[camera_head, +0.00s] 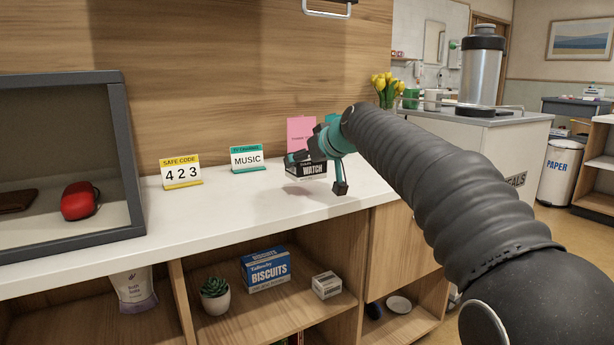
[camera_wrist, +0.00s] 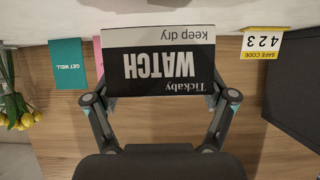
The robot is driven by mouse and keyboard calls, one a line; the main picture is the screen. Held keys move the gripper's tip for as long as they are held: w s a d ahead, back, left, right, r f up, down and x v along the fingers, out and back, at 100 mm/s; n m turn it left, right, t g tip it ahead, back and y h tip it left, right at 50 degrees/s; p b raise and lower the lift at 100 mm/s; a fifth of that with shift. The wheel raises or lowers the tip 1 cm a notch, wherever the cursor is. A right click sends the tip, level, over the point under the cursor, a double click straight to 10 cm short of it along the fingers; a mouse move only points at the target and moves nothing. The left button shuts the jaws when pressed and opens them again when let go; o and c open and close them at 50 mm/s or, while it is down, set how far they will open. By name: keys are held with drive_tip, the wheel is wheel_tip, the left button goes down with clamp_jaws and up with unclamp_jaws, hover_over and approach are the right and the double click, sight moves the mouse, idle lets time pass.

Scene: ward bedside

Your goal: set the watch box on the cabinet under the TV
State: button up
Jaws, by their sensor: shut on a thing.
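The watch box (camera_head: 308,169) is a small black box with a white band, lettered WATCH. My gripper (camera_head: 322,158) is shut on it, just above the white top of the cabinet (camera_head: 250,212), with a shadow below the box. In the wrist view the watch box (camera_wrist: 158,68) sits between the two fingers of my gripper (camera_wrist: 160,98), its lettering upside down. Whether its underside touches the top is hard to tell. No TV is in view.
A MUSIC card (camera_head: 247,158), a SAFE CODE card (camera_head: 181,172) and a pink card (camera_head: 300,132) stand on the top. A grey open-fronted case (camera_head: 122,150) with a red object (camera_head: 79,201) stands at left. The front strip is clear.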

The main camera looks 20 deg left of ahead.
sight(307, 174)
drive_tip(key=shift+f+b, duration=0.6)
drive_tip(key=shift+f, duration=1.3)
drive_tip(key=shift+f, duration=0.15)
drive_tip(key=o, duration=1.1)
drive_tip(key=shift+c, duration=0.2)
drive_tip(key=shift+r, duration=0.25)
drive_tip(key=v, duration=1.2)
drive_tip(key=shift+f, duration=0.15)
drive_tip(key=shift+s+d, duration=0.1)
